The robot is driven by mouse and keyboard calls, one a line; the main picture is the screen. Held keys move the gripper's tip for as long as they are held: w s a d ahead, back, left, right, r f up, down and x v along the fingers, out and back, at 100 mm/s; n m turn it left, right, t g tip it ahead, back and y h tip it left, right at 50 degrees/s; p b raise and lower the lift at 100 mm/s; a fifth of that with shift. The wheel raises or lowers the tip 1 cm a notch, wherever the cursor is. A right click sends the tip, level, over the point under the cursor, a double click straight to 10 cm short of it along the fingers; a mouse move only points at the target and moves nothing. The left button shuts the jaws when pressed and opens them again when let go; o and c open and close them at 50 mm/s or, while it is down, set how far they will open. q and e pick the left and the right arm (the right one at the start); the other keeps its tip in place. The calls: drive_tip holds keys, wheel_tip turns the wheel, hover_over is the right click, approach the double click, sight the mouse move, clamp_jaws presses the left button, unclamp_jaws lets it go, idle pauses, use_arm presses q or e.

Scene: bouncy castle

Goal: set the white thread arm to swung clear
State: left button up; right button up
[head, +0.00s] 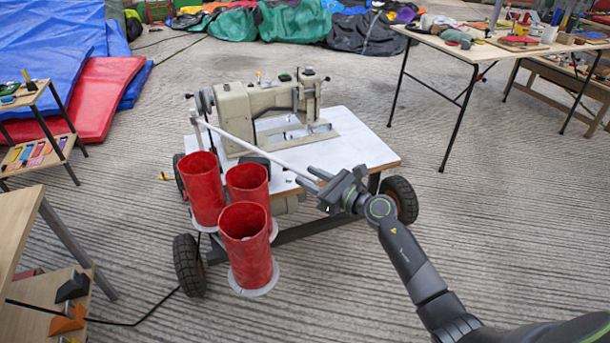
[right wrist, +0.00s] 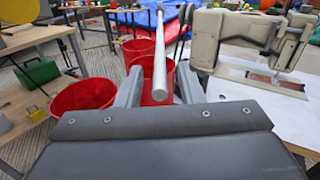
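The white thread arm (head: 255,150) is a long thin rod. In the head view it runs from a post at the left end of the cart top, across the front of the sewing machine (head: 265,105), toward the front right. My right gripper (head: 309,178) is at the rod's free end. In the right wrist view the thread arm (right wrist: 160,60) lies between the two fingers of my right gripper (right wrist: 159,88), with a gap on each side, so the gripper is open around it. The sewing machine (right wrist: 250,40) shows at the right there. My left gripper is not in view.
Red tubes (head: 247,245) stand at the cart's front left, below the rod. The white cart top (head: 355,145) rests on a wheeled frame (head: 325,228). Tables stand at the back right (head: 480,50) and left (head: 22,215). The concrete floor at the right is clear.

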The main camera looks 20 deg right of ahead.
drive_tip(key=shift+x, duration=1)
clamp_jaws()
